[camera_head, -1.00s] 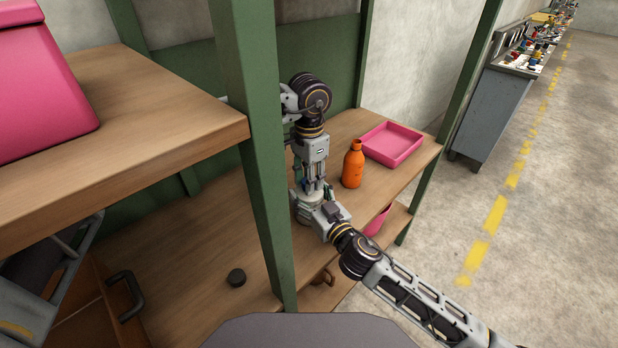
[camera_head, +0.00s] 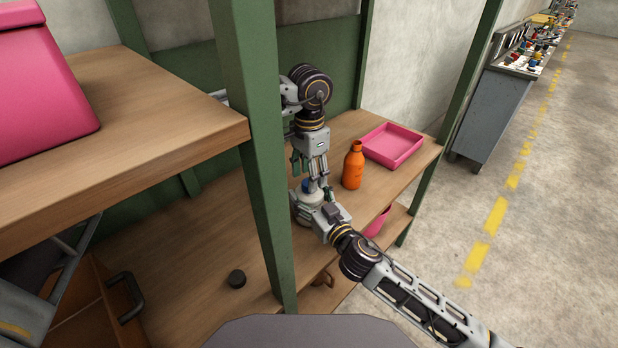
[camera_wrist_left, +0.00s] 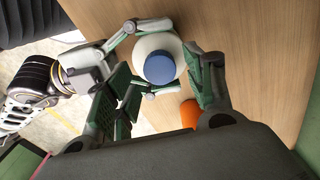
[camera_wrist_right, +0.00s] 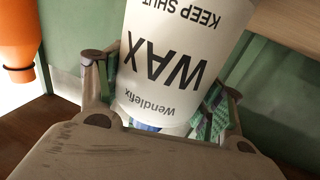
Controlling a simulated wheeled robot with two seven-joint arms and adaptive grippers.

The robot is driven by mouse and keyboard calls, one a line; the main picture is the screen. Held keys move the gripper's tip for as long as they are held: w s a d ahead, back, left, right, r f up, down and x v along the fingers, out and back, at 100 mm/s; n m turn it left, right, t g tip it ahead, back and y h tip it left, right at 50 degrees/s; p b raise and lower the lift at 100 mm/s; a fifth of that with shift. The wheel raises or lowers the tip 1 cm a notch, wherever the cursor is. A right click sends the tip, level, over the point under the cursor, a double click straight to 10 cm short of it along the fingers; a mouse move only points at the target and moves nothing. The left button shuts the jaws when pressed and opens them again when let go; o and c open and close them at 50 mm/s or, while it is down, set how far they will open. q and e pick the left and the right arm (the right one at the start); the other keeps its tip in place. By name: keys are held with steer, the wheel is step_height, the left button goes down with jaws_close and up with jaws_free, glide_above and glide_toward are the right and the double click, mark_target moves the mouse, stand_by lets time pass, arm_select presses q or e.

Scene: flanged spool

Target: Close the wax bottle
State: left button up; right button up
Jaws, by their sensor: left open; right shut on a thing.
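The white wax bottle (camera_head: 304,207) stands on the lower wooden shelf and shows from above in the left wrist view (camera_wrist_left: 146,45). A blue cap (camera_wrist_left: 160,67) sits on its top; whether it is fully tightened cannot be told. My right gripper (camera_head: 318,212) is shut around the bottle's body, and its WAX label (camera_wrist_right: 175,65) fills the right wrist view upside down. My left gripper (camera_head: 311,174) hangs just above the cap, pointing down, with its fingers (camera_wrist_left: 165,82) spread on both sides and apart from the cap.
An orange bottle (camera_head: 353,170) stands close to the right of the wax bottle, with a pink tray (camera_head: 393,143) behind it. A dark round piece (camera_head: 237,279) lies nearer on the shelf. A green post (camera_head: 262,170) rises to the left.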

arm_select(q)
steer(key=shift+r, duration=1.25)
steer(key=shift+c, duration=0.2)
